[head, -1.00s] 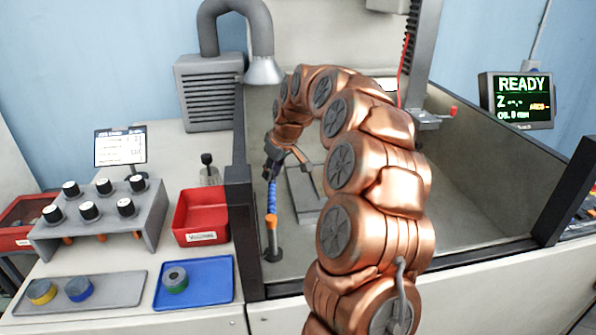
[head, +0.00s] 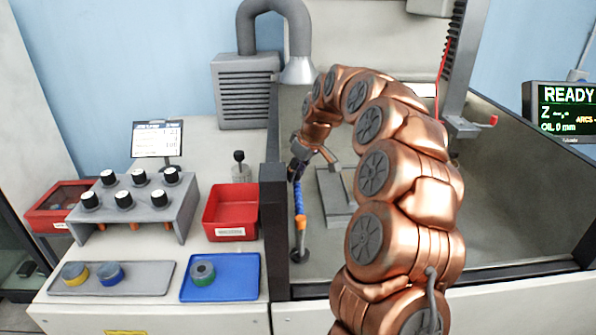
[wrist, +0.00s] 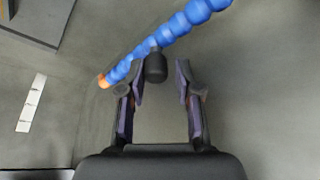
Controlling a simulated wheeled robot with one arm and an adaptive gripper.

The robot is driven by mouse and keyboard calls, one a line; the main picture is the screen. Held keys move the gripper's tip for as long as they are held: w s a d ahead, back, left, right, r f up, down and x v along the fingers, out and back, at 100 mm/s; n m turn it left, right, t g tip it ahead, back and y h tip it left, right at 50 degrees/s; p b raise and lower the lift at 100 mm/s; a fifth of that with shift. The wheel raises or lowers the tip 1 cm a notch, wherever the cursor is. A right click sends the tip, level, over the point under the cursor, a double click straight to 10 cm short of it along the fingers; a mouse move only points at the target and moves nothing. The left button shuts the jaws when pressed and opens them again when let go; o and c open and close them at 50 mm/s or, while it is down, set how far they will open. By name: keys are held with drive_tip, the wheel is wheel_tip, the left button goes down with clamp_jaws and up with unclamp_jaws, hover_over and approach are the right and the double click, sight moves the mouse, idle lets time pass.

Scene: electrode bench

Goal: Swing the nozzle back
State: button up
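The nozzle is a blue segmented hose (head: 298,200) with an orange part (head: 300,223) below it, above a round dark base (head: 299,255) inside the tank's front left corner. In the wrist view the blue hose (wrist: 178,24) runs from the upper right down to an orange end (wrist: 104,81) at left. A small dark knob (wrist: 156,67) sits against the hose. My gripper (wrist: 160,85) is open, with the knob between its fingertips, closer to the left finger. In the head view my gripper (head: 297,172) is at the hose's top; contact cannot be told.
The tank's dark corner post (head: 273,230) stands close left. A red bin (head: 231,212), blue tray (head: 221,277) and knob panel (head: 133,205) are further left. The tank floor at right is clear.

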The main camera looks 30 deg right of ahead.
drive_tip(key=shift+o, duration=1.1)
drive_tip(key=shift+d, duration=0.1)
drive_tip(key=v, duration=1.2)
drive_tip(key=shift+s, duration=0.1)
